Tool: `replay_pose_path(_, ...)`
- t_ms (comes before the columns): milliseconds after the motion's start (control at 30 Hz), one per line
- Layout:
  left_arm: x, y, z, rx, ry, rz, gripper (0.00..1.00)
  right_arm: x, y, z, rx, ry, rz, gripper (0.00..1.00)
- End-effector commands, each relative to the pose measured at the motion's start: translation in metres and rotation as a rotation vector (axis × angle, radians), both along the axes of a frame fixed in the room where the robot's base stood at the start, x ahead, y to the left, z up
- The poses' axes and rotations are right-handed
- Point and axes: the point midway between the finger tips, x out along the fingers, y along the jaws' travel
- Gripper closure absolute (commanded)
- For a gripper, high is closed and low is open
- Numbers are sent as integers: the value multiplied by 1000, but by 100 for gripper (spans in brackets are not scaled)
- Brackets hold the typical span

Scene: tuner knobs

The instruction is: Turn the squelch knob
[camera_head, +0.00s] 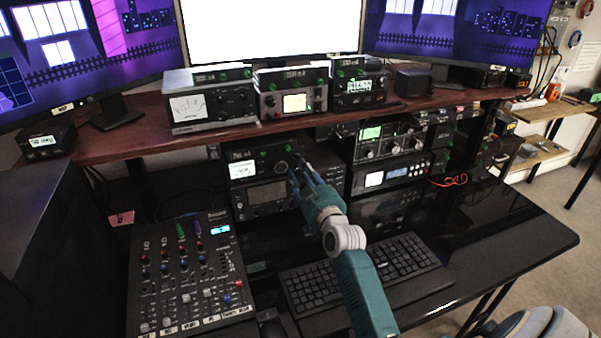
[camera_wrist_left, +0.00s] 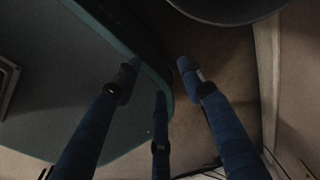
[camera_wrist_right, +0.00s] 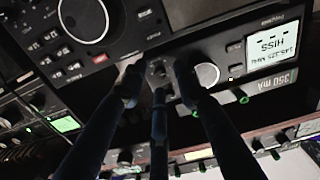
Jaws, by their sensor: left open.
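The radio (camera_head: 236,188) with a small lit display stands on the lower level of the desk. In the right wrist view its display (camera_wrist_right: 272,46) reads HISS upside down, beside a larger round knob (camera_wrist_right: 208,75) and a small dark knob (camera_wrist_right: 157,70). I cannot read which is labelled squelch. My right gripper (camera_head: 297,172) is at the right part of the radio's front. In the right wrist view (camera_wrist_right: 157,82) its fingers stand apart, with the small knob between the tips; contact is unclear. My left gripper (camera_wrist_left: 157,78) is open and empty, over floor and a dark panel.
A mixer (camera_head: 185,275) lies at the front left, and a keyboard (camera_head: 365,272) lies below my right arm. More radios (camera_head: 390,140) stand to the right and on the wooden shelf (camera_head: 150,125) above. The glossy desk (camera_head: 510,228) is clear at right.

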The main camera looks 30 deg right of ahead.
Motion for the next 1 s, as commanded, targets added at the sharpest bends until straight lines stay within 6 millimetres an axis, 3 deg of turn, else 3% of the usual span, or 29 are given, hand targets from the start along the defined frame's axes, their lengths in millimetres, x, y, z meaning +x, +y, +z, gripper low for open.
replay_pose_path(367, -8, 6, 0, 7, 12, -2, 60, 6, -1, 0, -1, 0, 0, 70)
replay_pose_path(500, -5, 5, 0, 7, 8, -2, 60, 6, -1, 0, 0, 0, 0, 98)
replay_pose_path(533, -5, 5, 0, 7, 7, -2, 60, 6, -1, 0, 0, 0, 0, 100)
replay_pose_path(767, 1, 5, 4, 5, -1, -3, 60, 6, -1, 1, 30, -7, 0, 100)
replay_pose_path(1000, 1, 5, 24, 5, -1, -3, 60, 6, -1, 2, 296, -67, 0, 100)
